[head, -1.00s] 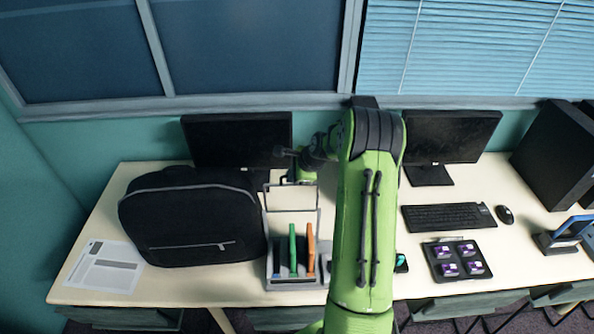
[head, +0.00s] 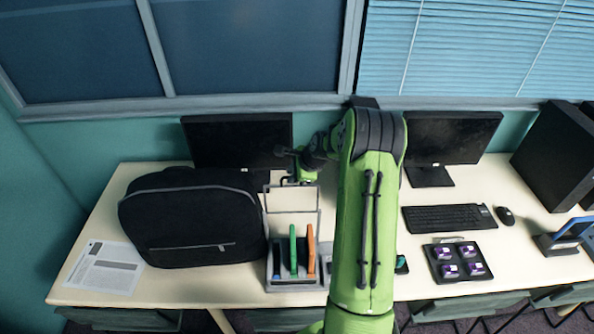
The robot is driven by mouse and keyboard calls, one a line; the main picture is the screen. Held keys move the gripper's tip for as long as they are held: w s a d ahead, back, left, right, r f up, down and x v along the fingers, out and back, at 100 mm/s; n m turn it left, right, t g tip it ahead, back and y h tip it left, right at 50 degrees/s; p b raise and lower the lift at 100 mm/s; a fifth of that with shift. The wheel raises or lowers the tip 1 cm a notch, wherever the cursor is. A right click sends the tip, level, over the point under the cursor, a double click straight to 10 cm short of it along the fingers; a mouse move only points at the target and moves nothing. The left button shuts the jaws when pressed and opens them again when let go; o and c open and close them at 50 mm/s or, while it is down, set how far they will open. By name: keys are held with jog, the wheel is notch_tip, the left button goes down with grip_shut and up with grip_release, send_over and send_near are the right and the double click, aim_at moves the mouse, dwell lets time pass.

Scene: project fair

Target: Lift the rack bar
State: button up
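The grey rack (head: 294,282) stands near the front edge of the desk, just right of the black backpack. It holds a green upright piece (head: 293,250) and an orange one (head: 310,249). Its thin bar (head: 277,186) forms a frame raised above the rack's back. My gripper (head: 290,182) is small and dark in the head view, at the top of this frame. It looks very close to the bar, but I cannot tell whether it touches it. The fingers are too small and partly hidden to show whether they are open or shut.
A black backpack (head: 190,222) stands close on the rack's left. Two monitors (head: 238,140) (head: 452,135) stand behind. A keyboard (head: 448,217), mouse (head: 505,215) and dark tray (head: 457,262) with purple items lie right of my arm. Papers (head: 103,267) lie at the far left.

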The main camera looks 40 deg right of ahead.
jog(key=v, duration=1.5)
jog(key=shift+s+r+b, duration=0.2)
jog(key=shift+s+b, duration=0.05)
jog(key=shift+b, duration=0.1)
jog(key=s+a+r+n+g+h+b, duration=0.15)
jog(key=s+a+n, duration=0.25)
jog(key=a+n, duration=0.45)
jog(key=s+a+r+n+b, duration=0.25)
jog(key=s+a+n, duration=0.2)
jog(key=a, duration=0.75)
jog(key=s+a+f+n+b, duration=0.1)
jog(key=s+a+n, duration=0.1)
jog(key=s+n, duration=0.3)
jog(key=s+a+f+n, duration=0.2)
jog(key=s+n, duration=0.3)
jog(key=s, duration=0.3)
jog(key=shift+s+a+n+t+b, duration=0.35)
jog(key=shift+s+a+n+b, duration=0.05)
jog(key=shift+a, duration=0.15)
